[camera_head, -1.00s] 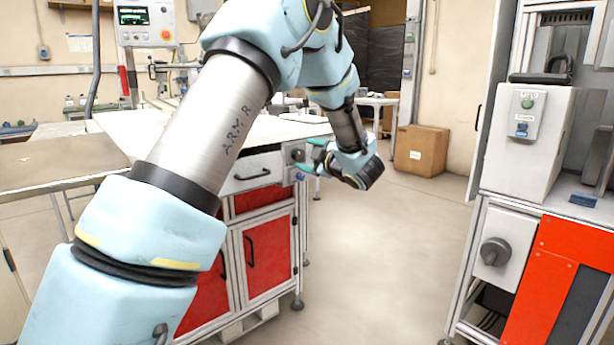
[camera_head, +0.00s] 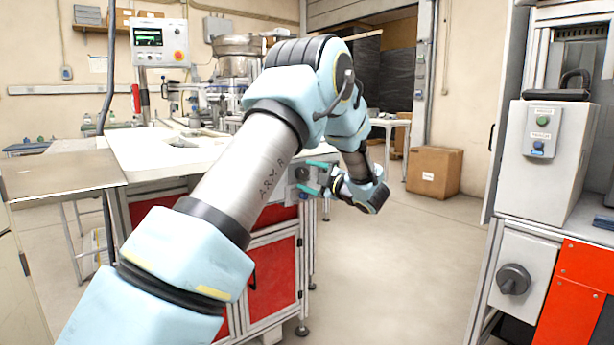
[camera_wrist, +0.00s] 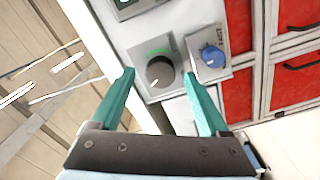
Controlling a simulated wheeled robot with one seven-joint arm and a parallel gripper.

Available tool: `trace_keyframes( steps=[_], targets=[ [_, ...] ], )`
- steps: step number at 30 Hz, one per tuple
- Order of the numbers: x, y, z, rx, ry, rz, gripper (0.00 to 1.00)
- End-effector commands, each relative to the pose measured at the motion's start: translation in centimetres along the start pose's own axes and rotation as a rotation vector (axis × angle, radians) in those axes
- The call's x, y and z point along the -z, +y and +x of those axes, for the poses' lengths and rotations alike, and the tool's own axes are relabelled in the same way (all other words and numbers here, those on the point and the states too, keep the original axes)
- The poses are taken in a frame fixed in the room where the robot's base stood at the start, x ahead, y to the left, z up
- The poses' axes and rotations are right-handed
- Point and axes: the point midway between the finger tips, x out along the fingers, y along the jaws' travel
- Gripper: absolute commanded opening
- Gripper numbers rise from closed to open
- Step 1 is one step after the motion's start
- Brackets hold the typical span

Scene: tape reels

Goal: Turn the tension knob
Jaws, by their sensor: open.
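My gripper (camera_wrist: 158,73) is open, its teal fingers pointing at a small control panel on the red and white workbench. In the wrist view a dark round knob (camera_wrist: 160,71) with a pale pointer line and a green label shows between the fingertips, with nothing gripped. A blue knob (camera_wrist: 212,56) on its own plate is just right of the right finger. In the head view my gripper (camera_head: 318,178) is at the bench's right end, near the dark knob (camera_head: 302,173).
The workbench (camera_head: 150,150) has red doors below. A grey cabinet at the right carries a large black knob (camera_head: 513,279) and a box with green and blue buttons (camera_head: 541,136). A cardboard box (camera_head: 433,171) is on the floor behind. The floor between bench and cabinet is clear.

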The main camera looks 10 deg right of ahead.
Motion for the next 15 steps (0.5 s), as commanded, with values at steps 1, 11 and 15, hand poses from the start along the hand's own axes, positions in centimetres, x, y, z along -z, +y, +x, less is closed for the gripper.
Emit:
trace_keyframes(
  steps=[1,11,15],
  targets=[
    [0.01,-0.04,0.47,0.001,0.000,0.001,0.79],
    [-0.01,-0.06,1.10,0.000,-0.001,0.002,0.79],
    [0.00,-0.05,1.09,0.000,-0.001,0.001,0.70]
  ],
)
